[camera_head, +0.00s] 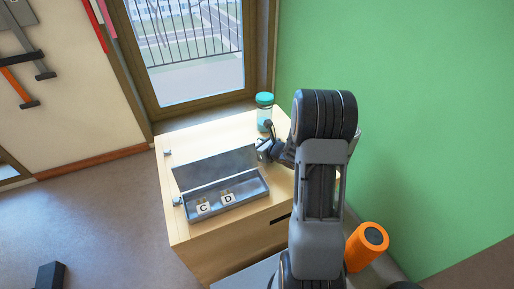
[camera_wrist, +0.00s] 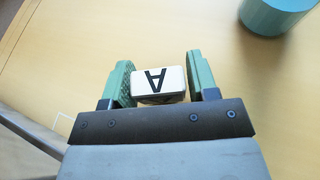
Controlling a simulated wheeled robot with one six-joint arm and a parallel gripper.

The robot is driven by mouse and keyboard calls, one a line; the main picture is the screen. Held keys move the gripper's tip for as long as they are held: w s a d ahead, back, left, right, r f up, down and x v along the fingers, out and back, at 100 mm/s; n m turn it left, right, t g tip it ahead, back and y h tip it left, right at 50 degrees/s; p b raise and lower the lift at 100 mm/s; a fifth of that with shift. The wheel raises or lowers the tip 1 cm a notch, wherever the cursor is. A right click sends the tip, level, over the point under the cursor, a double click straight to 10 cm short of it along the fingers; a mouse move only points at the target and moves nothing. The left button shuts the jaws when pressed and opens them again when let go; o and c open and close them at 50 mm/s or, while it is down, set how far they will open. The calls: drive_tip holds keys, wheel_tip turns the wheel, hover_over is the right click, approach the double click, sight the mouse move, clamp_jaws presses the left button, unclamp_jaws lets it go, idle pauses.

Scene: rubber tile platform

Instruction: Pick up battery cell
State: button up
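A white battery cell marked A (camera_wrist: 158,84) lies between the two green-padded fingers of my gripper (camera_wrist: 160,82) in the wrist view. The fingers are apart, one on each side of the cell. The left finger is close to or touching it, and a narrow gap shows at the right finger. In the head view my gripper (camera_head: 265,150) is low over the wooden cabinet top, right of the open metal case; the A cell cannot be made out there. Two white cells, marked C (camera_head: 203,207) and D (camera_head: 228,199), sit in the case.
The grey metal case (camera_head: 246,200) stands open on the wooden cabinet (camera_head: 185,148). A jar with a teal lid (camera_head: 264,99) stands behind my gripper; its teal top (camera_wrist: 275,12) shows upper right in the wrist view. An orange roller (camera_head: 358,250) is beside the cabinet.

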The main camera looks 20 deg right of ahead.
drive_tip(key=c, duration=0.7)
drive_tip(key=shift+o, duration=0.2)
